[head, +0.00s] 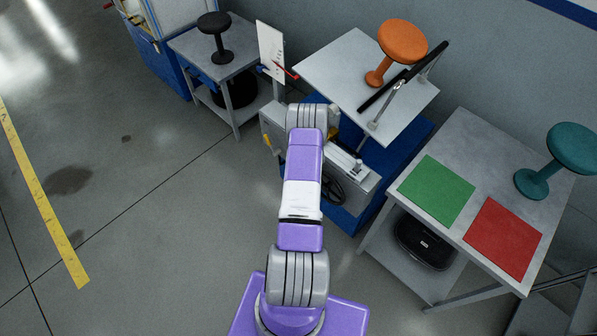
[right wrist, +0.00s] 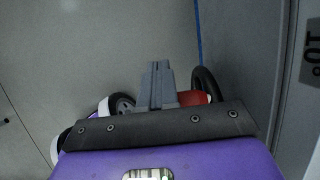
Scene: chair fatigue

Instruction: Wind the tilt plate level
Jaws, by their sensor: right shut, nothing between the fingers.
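The tilt plate (head: 335,62) is a grey board on a blue-based stand in the head view. It appears to slope down to the right, and an orange stool (head: 402,42) stands on it by a black bar. A white board (head: 270,50) with a red pointer (head: 283,70) is at its left edge. A dark handwheel (head: 332,190) shows low on the stand's front, partly behind my arm. In the right wrist view, my right gripper (right wrist: 157,68) is shut and empty, left of a black ring (right wrist: 205,82) and a red part (right wrist: 194,98), possibly the handwheel and its knob. My left gripper is out of view.
A table (head: 480,135) at right holds a green mat (head: 437,190), a red mat (head: 503,238) and a teal stool (head: 555,160). A small table (head: 190,45) at left carries a black stool (head: 215,38). The floor at left is open.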

